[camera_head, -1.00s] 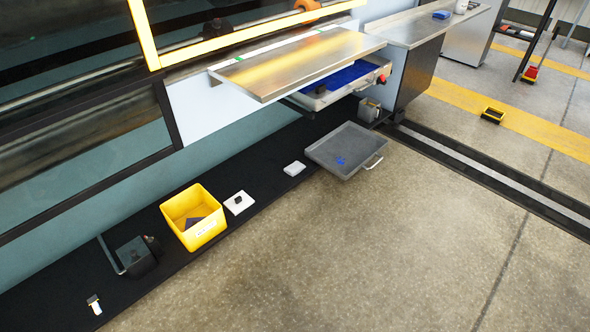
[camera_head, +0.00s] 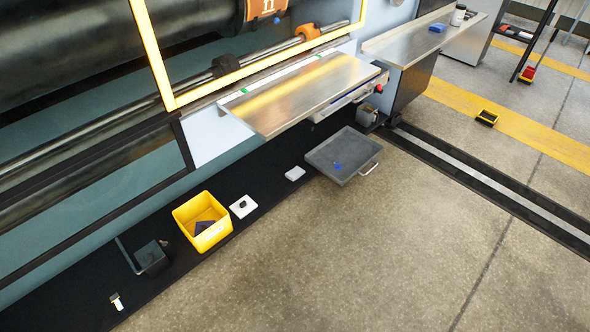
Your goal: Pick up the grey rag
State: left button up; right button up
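I cannot make out a grey rag for certain in the head view. A shallow grey tray (camera_head: 322,160) with a small blue item (camera_head: 337,166) in it sits on the floor at the centre right. A yellow bin (camera_head: 215,238) on the black floor strip holds dark, flat pieces that I cannot identify. Neither of my grippers is in view.
A steel shelf (camera_head: 305,95) juts out from the machine above the floor strip. White pads (camera_head: 243,206) and a dark box (camera_head: 152,257) lie on the strip. A steel counter (camera_head: 410,45) stands at the upper right. The concrete floor (camera_head: 360,260) in front is clear.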

aim_at(294, 175)
jog(key=i+l+u, duration=0.4)
jog(key=i+l, duration=0.85)
jog(key=l, duration=0.1)
